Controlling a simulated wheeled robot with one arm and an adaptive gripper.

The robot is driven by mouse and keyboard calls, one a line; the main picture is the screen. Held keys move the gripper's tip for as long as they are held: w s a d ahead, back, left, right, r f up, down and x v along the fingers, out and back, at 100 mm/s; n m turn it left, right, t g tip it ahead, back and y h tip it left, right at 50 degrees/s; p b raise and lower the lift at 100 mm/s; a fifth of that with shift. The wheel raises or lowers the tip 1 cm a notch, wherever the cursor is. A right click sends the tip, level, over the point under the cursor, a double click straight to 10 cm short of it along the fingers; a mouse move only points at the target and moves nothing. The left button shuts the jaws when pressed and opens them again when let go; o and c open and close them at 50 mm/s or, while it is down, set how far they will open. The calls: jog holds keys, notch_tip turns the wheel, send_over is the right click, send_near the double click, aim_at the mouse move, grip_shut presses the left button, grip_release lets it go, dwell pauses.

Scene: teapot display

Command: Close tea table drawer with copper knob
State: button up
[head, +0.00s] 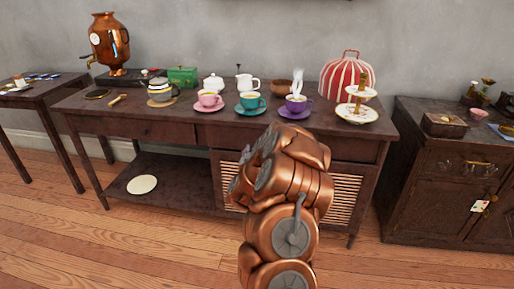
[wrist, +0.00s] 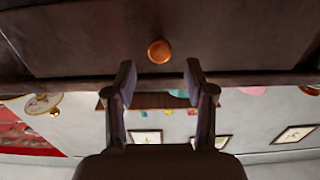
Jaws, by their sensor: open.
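The dark wooden tea table (head: 190,121) stands against the wall. Its left drawer front (head: 140,131) shows a small knob, and a wide drawer front (head: 350,149) is at the right, partly covered by my copper arm. In the wrist view, which is upside down, a dark drawer front (wrist: 90,45) fills the top, with a round copper knob (wrist: 159,51) on it. My gripper (wrist: 159,80) is open and empty, its two fingers apart on either side of the knob's line; contact is not clear. My arm hides the gripper in the head view. How far the drawer stands out is unclear.
Cups, including a purple cup (head: 296,104), a teapot and a striped cozy (head: 348,72) stand on the tabletop. A tiered stand (head: 357,108) is near the right front edge. A cabinet (head: 440,170) stands close at right. The floor in front is clear.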

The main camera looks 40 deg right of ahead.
jog(key=v, duration=0.6)
dwell(0.6)
jog(key=w+a+r+n+y+p, duration=0.2)
jog(key=a+r+y+p, duration=0.2)
jog(key=a, duration=0.4)
jog(key=w+a+r+n+t+y+p, duration=0.1)
jog(key=w+a+r+n+y+p, duration=0.2)
jog(key=a, duration=0.5)
jog(key=w+a+r+n+y+p, duration=0.1)
jog(key=a+r+y+p, duration=0.35)
jog(key=a, duration=0.35)
jog(key=s+a+r+n+g+y+p, duration=0.25)
jog(key=s+a+r, duration=0.2)
jog(key=a, duration=0.35)
jog(key=s+a+r+g+p, duration=0.2)
jog(key=s+r, duration=0.4)
jog(key=s, duration=0.6)
jog(key=s+a+r+n+g+p, duration=0.1)
jog(key=s+r+g+p, duration=0.4)
jog(key=s, duration=0.7)
jog(key=s+a+r+n+g+p, duration=0.1)
jog(key=s+a+r+g+p, duration=0.2)
jog(key=s, duration=0.9)
notch_tip(320, 180, up, 4)
jog(key=p, duration=0.3)
jog(key=shift+s+a+f+g+y+p, duration=0.2)
jog(key=shift+a+g+y+p, duration=0.1)
jog(key=shift+g+y+p, duration=0.1)
jog(key=shift+n, duration=0.25)
